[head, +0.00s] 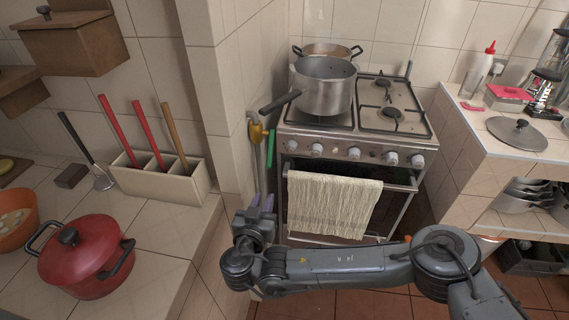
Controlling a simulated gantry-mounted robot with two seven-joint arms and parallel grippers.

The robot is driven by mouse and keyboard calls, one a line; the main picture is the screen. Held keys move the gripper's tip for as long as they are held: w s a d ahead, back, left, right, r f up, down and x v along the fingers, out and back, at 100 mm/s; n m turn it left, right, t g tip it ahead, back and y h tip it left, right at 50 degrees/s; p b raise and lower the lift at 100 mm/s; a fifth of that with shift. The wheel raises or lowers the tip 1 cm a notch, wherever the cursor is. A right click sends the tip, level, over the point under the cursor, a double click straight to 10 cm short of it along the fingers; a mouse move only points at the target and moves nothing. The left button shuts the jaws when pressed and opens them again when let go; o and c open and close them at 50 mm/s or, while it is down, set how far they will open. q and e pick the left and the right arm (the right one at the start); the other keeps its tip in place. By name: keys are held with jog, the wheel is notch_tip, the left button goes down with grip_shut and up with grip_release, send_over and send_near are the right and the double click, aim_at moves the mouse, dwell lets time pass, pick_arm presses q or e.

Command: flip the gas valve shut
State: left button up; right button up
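The gas valve (258,133) is a small yellow fitting on the tiled wall, just left of the stove. A narrow green part (270,141) stands upright at its right side. Grey pipe runs down below it. My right gripper (262,202) is below the valve, in front of the gap between wall and stove, with its fingers pointing up toward it. The gripper is apart from the valve. Its fingertips are small and close together here, so I cannot tell whether it is open or shut. My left gripper is not in view.
The stove (345,140) holds a steel pot (324,88) whose handle juts left near the valve. A towel (332,205) hangs on the oven door. A tiled counter with a red pot (87,262) and utensil box (165,186) stands left.

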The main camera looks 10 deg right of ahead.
jog(key=t+b, duration=0.1)
send_near(270, 151)
jog(key=w, duration=0.2)
jog(key=shift+m, duration=0.3)
jog(key=x, duration=1)
jog(key=shift+d, duration=0.3)
grip_shut()
